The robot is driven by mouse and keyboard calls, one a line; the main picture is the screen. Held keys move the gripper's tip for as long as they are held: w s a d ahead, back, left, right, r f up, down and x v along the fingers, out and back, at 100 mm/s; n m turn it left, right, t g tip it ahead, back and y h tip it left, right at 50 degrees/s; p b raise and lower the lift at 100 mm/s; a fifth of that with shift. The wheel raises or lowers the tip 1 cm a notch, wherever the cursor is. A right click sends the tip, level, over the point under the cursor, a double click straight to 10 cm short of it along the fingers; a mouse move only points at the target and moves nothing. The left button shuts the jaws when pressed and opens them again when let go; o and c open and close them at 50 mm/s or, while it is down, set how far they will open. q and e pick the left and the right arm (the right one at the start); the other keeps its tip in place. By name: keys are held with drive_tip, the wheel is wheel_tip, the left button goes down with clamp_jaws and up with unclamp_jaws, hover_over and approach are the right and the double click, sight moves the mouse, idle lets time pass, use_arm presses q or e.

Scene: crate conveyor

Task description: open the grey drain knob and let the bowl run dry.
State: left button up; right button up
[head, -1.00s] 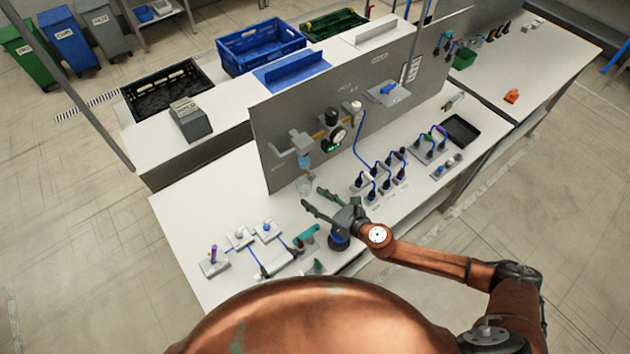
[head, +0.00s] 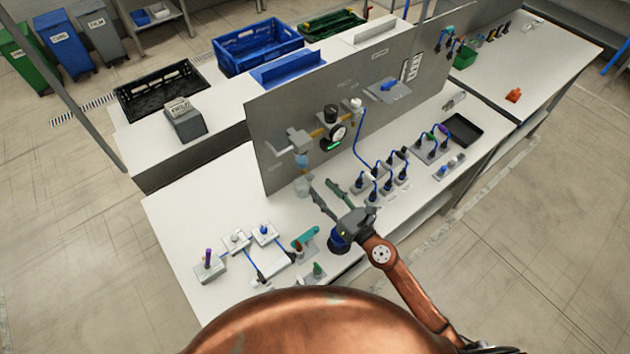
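A small filter bowl (head: 301,159), bluish and see-through, hangs under the grey and brass air unit on the upright grey panel (head: 265,165). The grey drain knob at its underside is too small to make out clearly. A clear cup (head: 302,187) stands on the white bench below the bowl. My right gripper (head: 321,186) is open and empty, with its two dark fingers pointing toward the panel. Its fingertips are just right of the cup and lower right of the bowl, seemingly apart from both. My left gripper is not in view.
A round gauge (head: 334,137) with a green display sits right of the bowl. Blue cables and several dark plugs (head: 382,182) stand right of my gripper. Small fixtures (head: 264,235) with blue tubing lie at front left. The bench left of the cup is clear.

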sight(312, 178)
drive_tip(key=shift+x, duration=2.25)
clamp_jaws()
